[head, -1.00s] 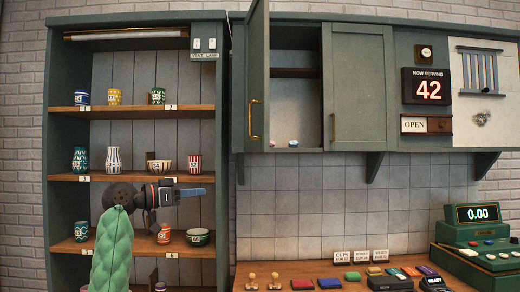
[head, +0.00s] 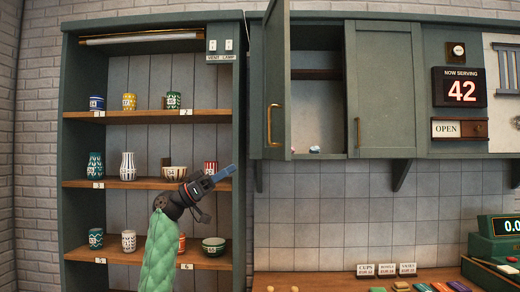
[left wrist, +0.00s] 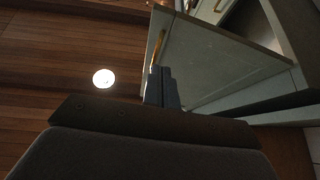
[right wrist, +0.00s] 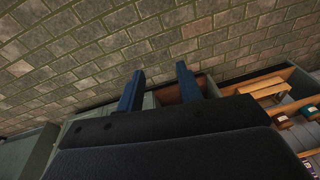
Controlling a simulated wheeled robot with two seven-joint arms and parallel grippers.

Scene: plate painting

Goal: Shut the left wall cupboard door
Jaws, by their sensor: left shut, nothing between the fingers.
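The left wall cupboard door (head: 278,75) is green and stands open, swung out from the cupboard, with a brass handle (head: 270,125) low on it. The cupboard inside (head: 317,105) shows to its right. My left gripper (head: 232,170) is shut and empty, left of and below the door, in front of the shelves. In the left wrist view the shut fingers (left wrist: 162,88) overlap the edge of the green door panel (left wrist: 220,60), near the handle (left wrist: 157,48); I cannot tell whether they touch. My right gripper (right wrist: 160,86) is open and empty, seen only in its wrist view.
An open shelf unit (head: 150,115) with several painted cups stands left of the cupboard. The closed right door (head: 385,85) adjoins the opening. Small items (head: 315,149) lie on the cupboard floor. A wooden counter (head: 310,280) with signs runs below; the tiled wall between is clear.

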